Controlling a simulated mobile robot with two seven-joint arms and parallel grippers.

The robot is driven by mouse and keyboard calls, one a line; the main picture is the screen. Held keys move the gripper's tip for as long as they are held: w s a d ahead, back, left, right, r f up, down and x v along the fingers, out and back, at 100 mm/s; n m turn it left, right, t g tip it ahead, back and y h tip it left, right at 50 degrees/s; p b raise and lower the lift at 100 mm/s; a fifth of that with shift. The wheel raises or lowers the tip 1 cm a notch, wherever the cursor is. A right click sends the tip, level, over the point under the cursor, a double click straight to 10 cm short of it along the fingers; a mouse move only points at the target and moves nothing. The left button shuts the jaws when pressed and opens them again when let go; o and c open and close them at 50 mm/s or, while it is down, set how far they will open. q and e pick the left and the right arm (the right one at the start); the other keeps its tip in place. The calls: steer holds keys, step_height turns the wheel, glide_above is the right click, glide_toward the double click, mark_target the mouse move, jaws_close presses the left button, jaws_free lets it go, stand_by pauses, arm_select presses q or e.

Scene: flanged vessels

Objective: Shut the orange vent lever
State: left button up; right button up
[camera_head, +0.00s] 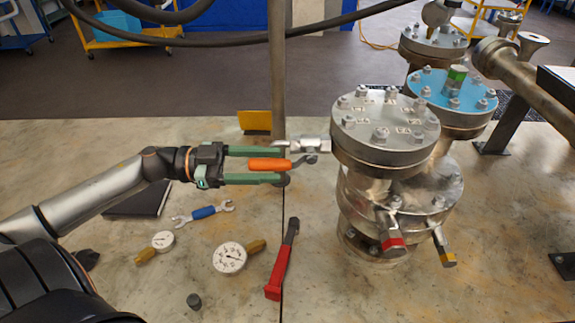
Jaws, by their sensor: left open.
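The orange vent lever (268,164) sticks out to the left from a metal fitting on the side of the flanged vessel (385,138). My left gripper (284,165) comes in from the left with its two green fingers apart. One finger shows above the lever and one below it, so the lever lies between them in the picture. I cannot tell whether either finger touches it. My right gripper is not in view.
Below the gripper lie a blue-handled wrench (204,213), two gauges (229,257) (162,241) and a red-handled tool (282,262). A vertical grey post (277,75) stands behind the lever. A blue-topped vessel (451,91) stands behind right.

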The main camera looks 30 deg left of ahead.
mark_target(288, 170)
arm_select(q)
steer(key=shift+x, duration=2.1)
steer(key=shift+f, duration=0.1)
steer(key=c, duration=0.9)
steer(key=shift+d, duration=0.1)
jaws_close()
